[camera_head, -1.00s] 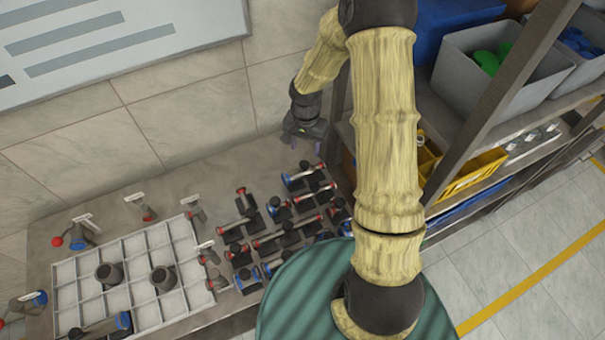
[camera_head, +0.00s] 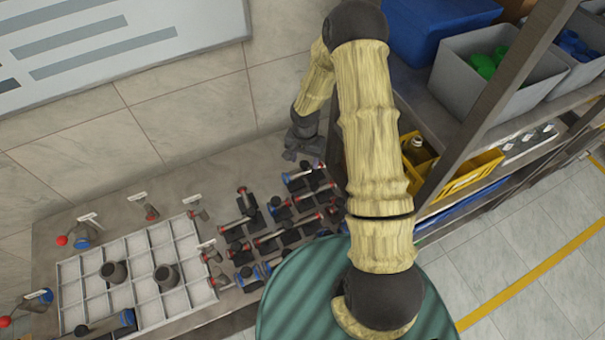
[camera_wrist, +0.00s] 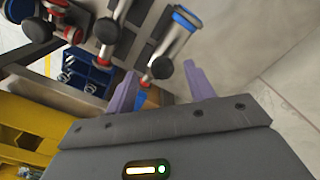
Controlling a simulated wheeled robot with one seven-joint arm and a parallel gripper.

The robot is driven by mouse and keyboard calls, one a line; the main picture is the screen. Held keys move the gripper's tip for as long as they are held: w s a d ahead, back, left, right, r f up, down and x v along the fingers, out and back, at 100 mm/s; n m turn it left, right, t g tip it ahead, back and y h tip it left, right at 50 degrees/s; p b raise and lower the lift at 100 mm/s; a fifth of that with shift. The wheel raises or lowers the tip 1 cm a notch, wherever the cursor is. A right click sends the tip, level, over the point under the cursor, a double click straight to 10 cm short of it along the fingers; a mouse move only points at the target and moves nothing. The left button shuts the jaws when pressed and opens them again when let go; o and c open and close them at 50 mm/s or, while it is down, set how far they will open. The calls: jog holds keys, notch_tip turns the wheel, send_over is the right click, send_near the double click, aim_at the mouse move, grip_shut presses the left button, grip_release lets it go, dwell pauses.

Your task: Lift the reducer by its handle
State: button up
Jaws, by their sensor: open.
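My gripper (camera_head: 303,152) is open above the far right of the grey bench, close to the rows of rod-shaped parts with red or blue collars. In the wrist view, my gripper's two purple fingers (camera_wrist: 160,72) stand apart. A metal rod-shaped part (camera_wrist: 173,44) with a black rounded end and a blue collar lies between and beyond their tips; contact is not clear. I cannot tell for sure which part is the reducer. A blue-collared part (camera_head: 296,179) lies just below my gripper in the head view.
Red-collared parts (camera_wrist: 58,27) crowd the left of the wrist view. A white compartment tray (camera_head: 68,318) with two dark round fittings stands at the left. A shelf with a yellow crate (camera_head: 470,172) and a grey bin (camera_head: 455,90) stands at the right. A wall rises behind the bench.

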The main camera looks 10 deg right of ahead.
aim_at(304, 164)
jog(key=shift+w+f+p, duration=0.15)
jog(key=shift+f+p, duration=0.15)
jog(key=shift+f, duration=0.65)
jog(key=shift+w+f+p, duration=0.1)
jog(key=shift+f+p, duration=0.2)
jog(key=shift+f, duration=0.6)
grip_shut()
notch_tip(304, 164, up, 10)
jog(key=shift+r+b, duration=0.1)
jog(key=shift+b, duration=1.15)
